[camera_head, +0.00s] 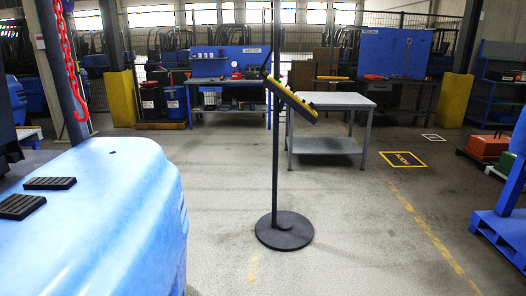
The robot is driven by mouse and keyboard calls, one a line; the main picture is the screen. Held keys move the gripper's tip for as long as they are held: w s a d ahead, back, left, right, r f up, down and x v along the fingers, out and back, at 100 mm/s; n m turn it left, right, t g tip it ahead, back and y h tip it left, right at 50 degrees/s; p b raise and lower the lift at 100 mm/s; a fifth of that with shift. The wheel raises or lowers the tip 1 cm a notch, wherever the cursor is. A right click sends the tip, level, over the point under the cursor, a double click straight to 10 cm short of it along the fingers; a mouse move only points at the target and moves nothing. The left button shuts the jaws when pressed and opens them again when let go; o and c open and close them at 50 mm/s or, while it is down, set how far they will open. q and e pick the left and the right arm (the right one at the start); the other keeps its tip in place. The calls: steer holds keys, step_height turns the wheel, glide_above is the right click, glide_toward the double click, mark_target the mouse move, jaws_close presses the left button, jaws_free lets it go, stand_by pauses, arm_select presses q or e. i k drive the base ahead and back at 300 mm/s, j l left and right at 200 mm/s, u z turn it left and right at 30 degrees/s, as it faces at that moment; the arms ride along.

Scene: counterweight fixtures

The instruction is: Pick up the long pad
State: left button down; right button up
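Two black ribbed pads lie flat on top of a large blue rounded block at the left. One pad (50,183) is farther back and looks narrow and elongated. The other pad (20,206) is nearer, close to the left picture edge, and looks thicker. I cannot tell for certain which of them is the long pad. Neither of my grippers shows in the head view.
The blue block (110,230) fills the lower left. A red chain with a hook (80,105) hangs behind it. A stand with a round black base (284,231) and a yellow control box (291,100) is mid-floor. A grey table (328,99) stands behind. The front floor is clear.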

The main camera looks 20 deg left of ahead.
mark_target(51, 182)
steer(key=i+u, duration=0.25)
steer(key=u, duration=0.25)
steer(key=i+u, duration=0.25)
steer(key=u, duration=0.2)
steer(key=i+l+u, duration=0.2)
steer(key=u, duration=0.3)
steer(key=i+l+u, duration=0.2)
steer(key=u, duration=0.3)
steer(key=i+l+u, duration=0.1)
steer(key=l+u, duration=0.35)
steer(key=i+l+u, duration=0.1)
steer(key=l+u, duration=0.15)
steer(key=u, duration=0.25)
